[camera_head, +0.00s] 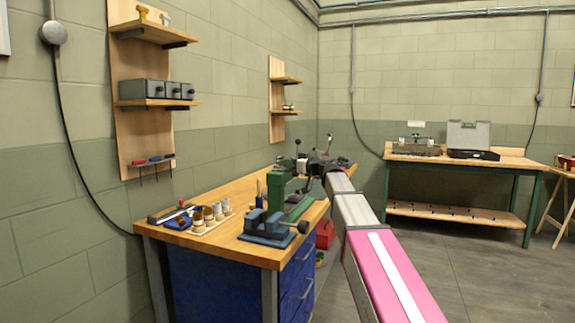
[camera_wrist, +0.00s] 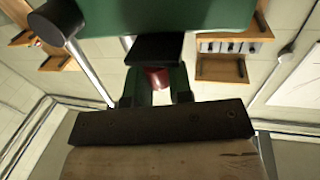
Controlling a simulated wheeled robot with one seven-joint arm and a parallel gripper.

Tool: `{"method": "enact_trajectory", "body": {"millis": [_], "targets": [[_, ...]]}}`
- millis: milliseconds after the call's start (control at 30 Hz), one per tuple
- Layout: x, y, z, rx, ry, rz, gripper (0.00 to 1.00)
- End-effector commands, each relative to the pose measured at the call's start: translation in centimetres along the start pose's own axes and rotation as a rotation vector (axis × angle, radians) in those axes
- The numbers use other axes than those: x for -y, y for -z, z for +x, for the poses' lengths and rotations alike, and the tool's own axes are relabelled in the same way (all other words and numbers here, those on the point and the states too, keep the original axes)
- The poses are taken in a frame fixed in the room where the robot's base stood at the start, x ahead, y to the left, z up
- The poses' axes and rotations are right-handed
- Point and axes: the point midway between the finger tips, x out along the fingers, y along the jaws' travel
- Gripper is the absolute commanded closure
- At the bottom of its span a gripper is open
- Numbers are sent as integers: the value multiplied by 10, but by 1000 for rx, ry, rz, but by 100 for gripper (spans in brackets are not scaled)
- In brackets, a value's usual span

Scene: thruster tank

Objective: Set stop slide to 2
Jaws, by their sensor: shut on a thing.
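A green machine (camera_head: 275,196) stands on the wooden workbench. My gripper (camera_head: 318,165) is at its upper right side, at the end of my arm, and is small and partly hidden there. In the wrist view, the machine's green body (camera_wrist: 150,15) fills the top, with a black block (camera_wrist: 157,47) below it. A small red knob (camera_wrist: 157,77) sits under the black block, between the two dark fingers of my gripper (camera_wrist: 155,97), which is shut on it. I cannot tell whether this knob belongs to the stop slide. No scale or number is readable.
A blue vise (camera_head: 266,228) and a rack of several small cylinders (camera_head: 212,218) stand on the workbench (camera_head: 262,256) in front of the machine. Shelves (camera_head: 150,105) hang on the left wall. A second bench (camera_head: 460,162) stands at the back right. Floor is open right of my arm.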

Motion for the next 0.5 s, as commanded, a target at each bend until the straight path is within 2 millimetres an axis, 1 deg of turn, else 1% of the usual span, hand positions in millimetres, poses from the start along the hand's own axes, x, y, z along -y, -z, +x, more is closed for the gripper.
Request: {"method": "enact_trajectory", "body": {"millis": [133,167,200,233,500], "targets": [[1,0,0,0,2,0,100],[1,0,0,0,2,0,70],[1,0,0,0,1,0,57],[0,0,0,0,1,0,54],[0,0,0,0,1,0,54]]}}
